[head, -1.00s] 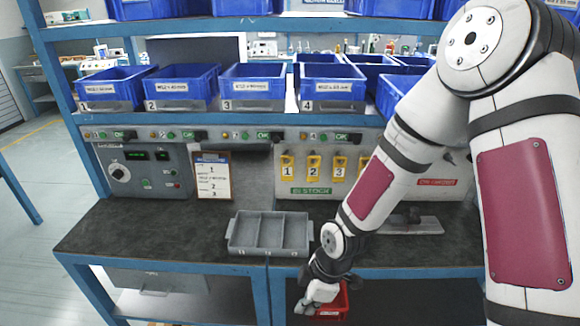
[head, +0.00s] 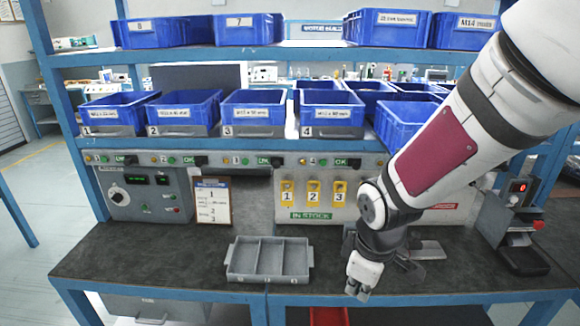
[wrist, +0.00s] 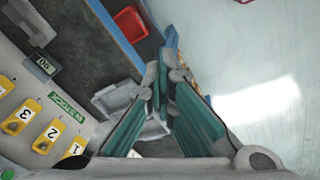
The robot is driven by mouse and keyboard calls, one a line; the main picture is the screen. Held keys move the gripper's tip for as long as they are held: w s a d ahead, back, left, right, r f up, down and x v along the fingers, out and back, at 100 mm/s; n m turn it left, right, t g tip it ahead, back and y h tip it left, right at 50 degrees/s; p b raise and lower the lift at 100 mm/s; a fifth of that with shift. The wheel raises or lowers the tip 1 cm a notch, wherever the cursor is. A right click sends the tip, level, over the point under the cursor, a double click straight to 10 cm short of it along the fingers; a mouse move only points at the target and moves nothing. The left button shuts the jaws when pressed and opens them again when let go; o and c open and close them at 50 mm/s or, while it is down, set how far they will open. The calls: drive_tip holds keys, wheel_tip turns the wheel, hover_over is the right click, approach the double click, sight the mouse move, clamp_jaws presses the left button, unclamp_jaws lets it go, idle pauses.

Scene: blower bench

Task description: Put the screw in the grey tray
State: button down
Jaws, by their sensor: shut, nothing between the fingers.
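The grey tray (head: 232,262), with several compartments, stands on the dark bench near its front edge in the head view. The compartments look empty. My gripper (head: 357,293) points down to the right of the tray, near the bench's front edge and apart from the tray. In the wrist view the green-padded fingers (wrist: 163,75) come together at their tips with nothing between them. A grey shape, probably the tray (wrist: 112,98), shows partly behind the fingers there. I see no screw in either view.
A red bin (head: 328,316) shows below the bench's front edge, cut by the frame. A clipboard (head: 212,202) and yellow tags (head: 312,192) stand at the back. A red-lit box (head: 518,190) is at the right. Bench left of the tray is clear.

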drive_tip(key=s+d+r+m+t, duration=0.1)
drive_tip(key=s+d+r+m, duration=0.2)
drive_tip(key=s+r+m, duration=0.2)
drive_tip(key=s+d+r+m+t, duration=0.1)
drive_tip(key=s+d+r+m, duration=0.2)
drive_tip(key=s+r+m, duration=0.3)
drive_tip(key=s+r, duration=0.3)
drive_tip(key=r, duration=0.3)
drive_tip(key=shift+s+r+t, duration=0.15)
drive_tip(key=shift+r+t, duration=0.05)
drive_tip(key=shift+t, duration=0.1)
drive_tip(key=c, duration=2)
unclamp_jaws()
drive_tip(key=shift+s+r, duration=0.1)
drive_tip(key=shift+s, duration=0.3)
